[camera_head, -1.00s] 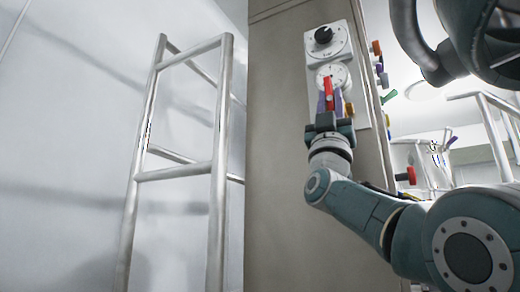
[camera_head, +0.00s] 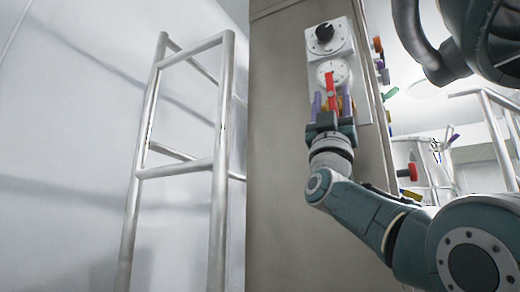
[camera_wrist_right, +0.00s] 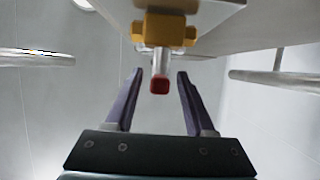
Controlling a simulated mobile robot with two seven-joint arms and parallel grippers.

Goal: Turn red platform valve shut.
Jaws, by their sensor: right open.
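A red valve lever (camera_head: 330,84) stands nearly upright in front of the lower white dial on the wall panel. My right gripper (camera_head: 331,96) is below it, pointing up, with its purple fingers spread on either side of the lever's lower part. In the right wrist view the gripper (camera_wrist_right: 160,72) is open. A small red end (camera_wrist_right: 160,85) on a metal stem lies between the fingers, with gaps on both sides. The stem comes from a yellow valve body (camera_wrist_right: 165,30). The fingers partly hide the valve in the head view. My left gripper is not in view.
The white panel (camera_head: 355,60) carries a black knob (camera_head: 324,32) above the dial. Coloured handles, including a red one (camera_head: 377,45), stick out along the panel wall's right edge. A metal rail frame (camera_head: 221,130) stands at left. More rails are at right.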

